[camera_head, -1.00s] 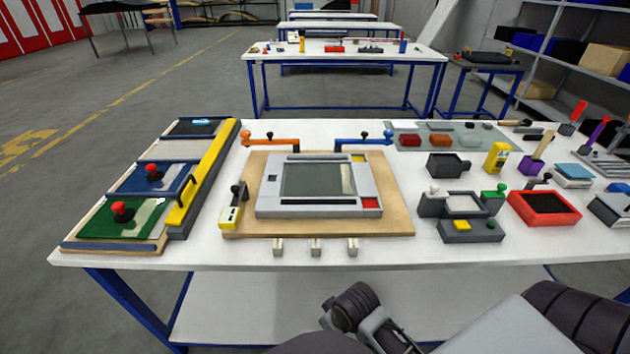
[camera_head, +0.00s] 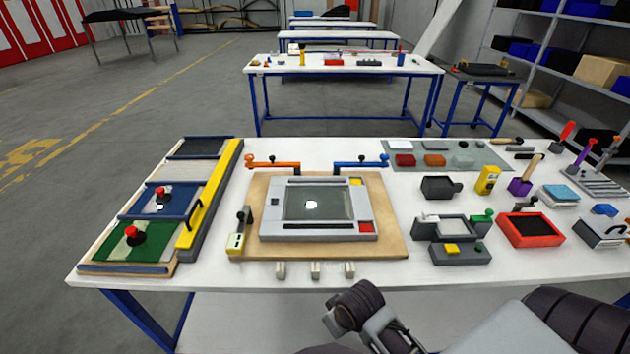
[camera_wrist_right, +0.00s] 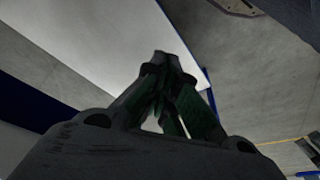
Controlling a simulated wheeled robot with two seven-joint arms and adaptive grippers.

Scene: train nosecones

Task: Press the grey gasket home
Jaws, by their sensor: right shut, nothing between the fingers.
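A light grey rectangular frame (camera_head: 275,228) lies flat on a wooden board (camera_head: 392,246) in the middle of the bench, around a dark pane (camera_head: 318,206). I cannot tell for sure which grey part is the gasket or how it is seated. An orange lever (camera_head: 275,163) and a blue lever (camera_head: 360,163) stand at the board's back edge. My right gripper (camera_wrist_right: 163,58) is shut and empty in the right wrist view, with the white bench surface (camera_wrist_right: 110,35) beyond it. In the head view only parts of my right arm show, before the bench front. My left gripper is not seen.
A rack with a yellow bar (camera_head: 212,200) and red-knobbed panels stands at the left. Small clamps (camera_head: 315,270) line the front edge. A red tray (camera_head: 530,230), a grey fixture (camera_head: 460,253), a yellow box (camera_head: 487,180) and several tools crowd the right.

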